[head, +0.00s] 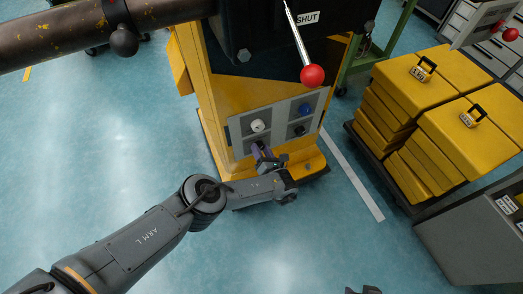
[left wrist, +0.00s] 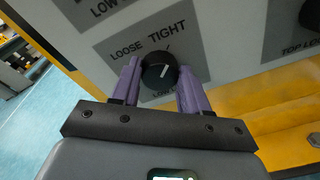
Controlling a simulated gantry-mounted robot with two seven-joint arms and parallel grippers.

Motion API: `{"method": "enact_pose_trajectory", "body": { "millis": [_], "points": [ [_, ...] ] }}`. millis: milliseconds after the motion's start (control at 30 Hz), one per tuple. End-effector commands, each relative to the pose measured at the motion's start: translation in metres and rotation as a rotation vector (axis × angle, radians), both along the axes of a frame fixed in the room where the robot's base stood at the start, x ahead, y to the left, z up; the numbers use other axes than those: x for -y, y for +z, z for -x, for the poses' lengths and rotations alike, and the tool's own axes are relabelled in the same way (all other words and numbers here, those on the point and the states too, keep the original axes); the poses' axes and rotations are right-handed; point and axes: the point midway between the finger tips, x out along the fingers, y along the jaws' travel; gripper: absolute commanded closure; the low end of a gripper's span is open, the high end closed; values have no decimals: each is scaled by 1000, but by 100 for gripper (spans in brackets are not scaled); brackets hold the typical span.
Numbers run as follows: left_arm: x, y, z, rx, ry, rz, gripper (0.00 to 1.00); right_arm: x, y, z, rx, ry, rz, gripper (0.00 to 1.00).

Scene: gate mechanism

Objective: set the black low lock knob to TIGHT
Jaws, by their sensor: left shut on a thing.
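The black low lock knob (left wrist: 158,72) is a round dial on a grey label plate with LOOSE at upper left and TIGHT above. Its white pointer line tilts up and slightly right, toward the TIGHT side. My left gripper (head: 262,153) reaches the lower left of the panel on the yellow post. In the left wrist view its two purple fingers are on either side of the knob, shut on it. A dark piece (head: 363,290) at the head view's bottom edge looks like the tip of my right gripper; its jaws are unclear.
The grey panel (head: 277,112) also carries a white knob (head: 257,126), a blue knob (head: 305,109) and another black knob (head: 299,130). A red-tipped lever (head: 312,75) hangs above. Yellow cases (head: 465,130) stand on a cart at right. The floor at left is clear.

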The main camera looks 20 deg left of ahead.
Motion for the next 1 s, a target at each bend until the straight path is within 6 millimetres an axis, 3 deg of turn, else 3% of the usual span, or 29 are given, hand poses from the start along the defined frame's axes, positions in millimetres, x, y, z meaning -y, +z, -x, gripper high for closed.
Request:
{"method": "enact_pose_trajectory", "body": {
  "millis": [33, 200, 633, 1000],
  "points": [
    [0, -1, 0, -3, -1, -1, 54, 0, 0, 0, 0, 0, 0, 57],
    [0, -1, 0, -2, 0, 0, 30, 0, 0, 0, 0, -1, -1, 57],
    [7, 2, 7, -2, -1, 1, 30, -2, 7, 0, 0, -6, -9, 57],
    [48, 11, 50, -4, -2, 1, 30, -2, 37, 0, 0, -7, -11, 57]
  ]
}}
